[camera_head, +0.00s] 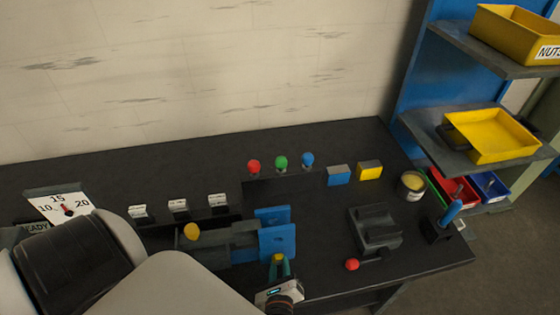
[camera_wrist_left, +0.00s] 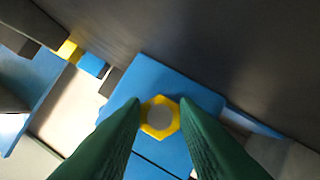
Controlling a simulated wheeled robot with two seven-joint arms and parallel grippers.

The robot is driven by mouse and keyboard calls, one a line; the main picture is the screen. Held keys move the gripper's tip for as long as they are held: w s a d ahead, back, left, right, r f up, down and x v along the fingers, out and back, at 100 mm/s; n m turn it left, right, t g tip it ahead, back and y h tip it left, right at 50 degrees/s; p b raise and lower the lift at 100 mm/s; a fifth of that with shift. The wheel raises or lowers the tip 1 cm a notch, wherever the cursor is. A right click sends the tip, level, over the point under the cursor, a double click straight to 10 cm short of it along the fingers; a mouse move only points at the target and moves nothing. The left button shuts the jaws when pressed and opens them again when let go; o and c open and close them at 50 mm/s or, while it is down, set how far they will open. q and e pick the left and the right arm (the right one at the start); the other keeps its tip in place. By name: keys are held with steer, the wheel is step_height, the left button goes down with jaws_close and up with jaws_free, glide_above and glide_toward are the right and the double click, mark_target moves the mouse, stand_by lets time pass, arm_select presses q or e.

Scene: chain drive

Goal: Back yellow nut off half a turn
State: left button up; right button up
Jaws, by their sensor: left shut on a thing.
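The yellow nut (camera_wrist_left: 146,117) is a hexagon around a grey round end in the left wrist view, in front of a blue block (camera_wrist_left: 165,82). The fingers of my left gripper (camera_wrist_left: 160,118) are shut on it, one on each side. In the head view the left gripper (camera_head: 279,268) reaches up to the nut (camera_head: 278,257) from the near side, below the blue plate (camera_head: 277,241). The nut is partly hidden there by the fingers. My right gripper is not in view.
A yellow knob (camera_head: 191,231) stands left of the blue plate. Red, green and blue knobs (camera_head: 281,162) are behind it. A dark fixture (camera_head: 374,228) with a red-ended lever (camera_head: 352,264) is to the right. A dial (camera_head: 62,208) stands at left. Shelves hold yellow bins (camera_head: 492,136).

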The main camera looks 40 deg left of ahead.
arm_select(q)
steer(key=shift+n+t+b, duration=0.5)
steer(key=shift+n+b, duration=0.05)
steer(key=shift+n, duration=0.15)
steer(key=o, duration=1)
steer(key=shift+s, duration=0.1)
steer(key=shift+s+d, duration=0.15)
steer(key=shift+s, duration=0.05)
steer(key=b+v, duration=0.3)
steer(key=v, duration=0.8)
steer(key=shift+s+r+b, duration=0.2)
steer(key=shift+s+b, duration=0.05)
steer(key=shift+b, duration=0.05)
